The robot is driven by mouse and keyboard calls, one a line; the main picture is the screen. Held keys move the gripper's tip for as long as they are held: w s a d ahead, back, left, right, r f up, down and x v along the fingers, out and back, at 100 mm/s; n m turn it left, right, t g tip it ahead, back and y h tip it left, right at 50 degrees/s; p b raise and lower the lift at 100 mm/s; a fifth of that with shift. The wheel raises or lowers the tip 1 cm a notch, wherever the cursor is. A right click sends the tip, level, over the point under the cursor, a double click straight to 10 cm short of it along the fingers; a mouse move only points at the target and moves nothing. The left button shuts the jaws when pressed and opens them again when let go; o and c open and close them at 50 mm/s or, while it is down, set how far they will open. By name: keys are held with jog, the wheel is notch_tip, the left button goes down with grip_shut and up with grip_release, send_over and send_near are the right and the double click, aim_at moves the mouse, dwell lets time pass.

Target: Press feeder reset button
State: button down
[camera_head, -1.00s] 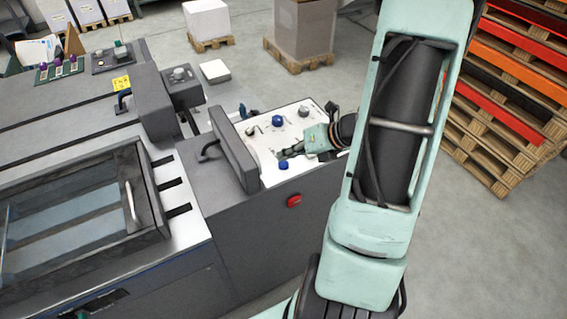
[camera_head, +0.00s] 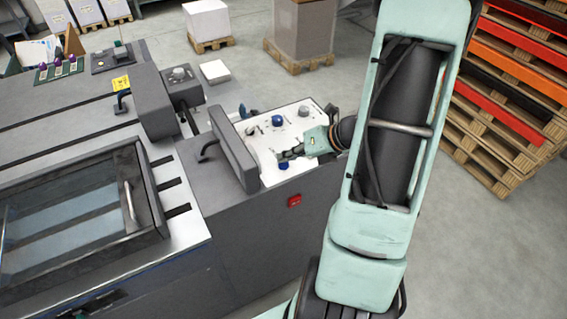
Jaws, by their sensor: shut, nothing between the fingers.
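A white control panel (camera_head: 268,162) lies on top of the grey machine. A small blue button (camera_head: 284,166) sits near its front edge. A larger blue knob (camera_head: 277,121) is farther back on the panel. No readable label tells which control is the feeder reset button. My gripper (camera_head: 281,156) is shut and empty, reaching in from the right over the panel. Its fingertips are right by the small blue button and hide part of it. I cannot tell whether they touch it.
A red switch (camera_head: 294,201) is on the machine's front side. A dark raised guard with a handle (camera_head: 233,150) stands left of the panel. Stacked pallets (camera_head: 510,90) are at the right. Boxes on pallets (camera_head: 303,30) stand behind, with open floor between.

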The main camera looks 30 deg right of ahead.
aim_at(286, 164)
jog(key=shift+f, duration=0.4)
dwell(0.5)
jog(key=shift+r+p, duration=0.55)
jog(key=shift+r, duration=0.3)
notch_tip(286, 164, up, 5)
jog(key=p, duration=0.4)
jog(key=shift+r+p, duration=0.1)
jog(key=shift+p, duration=0.25)
dwell(0.3)
